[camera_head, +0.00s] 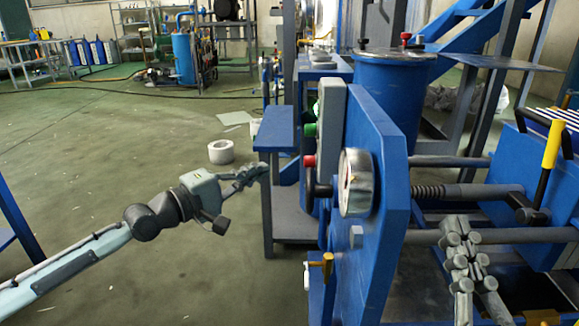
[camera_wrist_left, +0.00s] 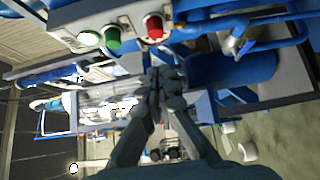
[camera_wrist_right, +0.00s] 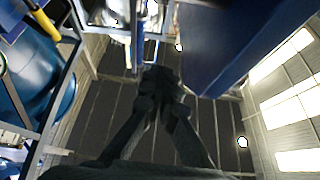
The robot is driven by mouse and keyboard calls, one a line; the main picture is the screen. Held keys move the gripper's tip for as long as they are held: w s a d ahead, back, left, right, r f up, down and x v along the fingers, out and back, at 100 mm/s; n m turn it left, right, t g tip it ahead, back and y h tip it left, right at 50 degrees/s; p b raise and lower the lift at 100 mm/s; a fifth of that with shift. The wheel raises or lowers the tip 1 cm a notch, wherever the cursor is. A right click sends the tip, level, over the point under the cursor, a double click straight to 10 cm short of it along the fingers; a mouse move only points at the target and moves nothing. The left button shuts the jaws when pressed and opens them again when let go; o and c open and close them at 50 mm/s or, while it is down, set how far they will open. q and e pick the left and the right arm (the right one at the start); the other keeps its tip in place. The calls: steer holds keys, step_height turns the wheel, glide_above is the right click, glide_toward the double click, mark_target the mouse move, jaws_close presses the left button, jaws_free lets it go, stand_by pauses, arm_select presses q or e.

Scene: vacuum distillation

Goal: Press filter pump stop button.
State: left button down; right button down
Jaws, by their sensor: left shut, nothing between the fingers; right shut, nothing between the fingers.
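A grey control box (camera_head: 331,110) on the blue filter press frame carries a green button (camera_head: 310,130) and, below it, a red button (camera_head: 309,161). The left wrist view shows the red button (camera_wrist_left: 155,27) beside a green button (camera_wrist_left: 112,37) and a paler round one (camera_wrist_left: 88,38). No label is readable. My left gripper (camera_head: 263,168) is shut and empty, left of the red button in the head view and apart from it. Its fingers (camera_wrist_left: 166,76) also show in the left wrist view. My right gripper (camera_head: 459,230) is shut and empty, pointing up at the right, away from the buttons.
A round pressure gauge (camera_head: 356,183) and a brass valve (camera_head: 322,264) stick out from the blue plate (camera_head: 378,150). A small blue table (camera_head: 276,129) stands behind my left gripper. Horizontal grey rods (camera_head: 500,235) run beside my right gripper. Open floor lies left.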

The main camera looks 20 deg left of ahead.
mark_target(311, 162)
arm_select(q)
steer(key=w+d, duration=0.4)
steer(key=d, duration=0.1)
steer(key=shift+w+d, duration=0.25)
steer(key=shift+d, duration=0.1)
arm_select(e)
steer(key=shift+w+a+f+g, duration=0.1)
steer(key=shift+a+f+g, duration=0.05)
steer(key=shift+f+g, duration=0.25)
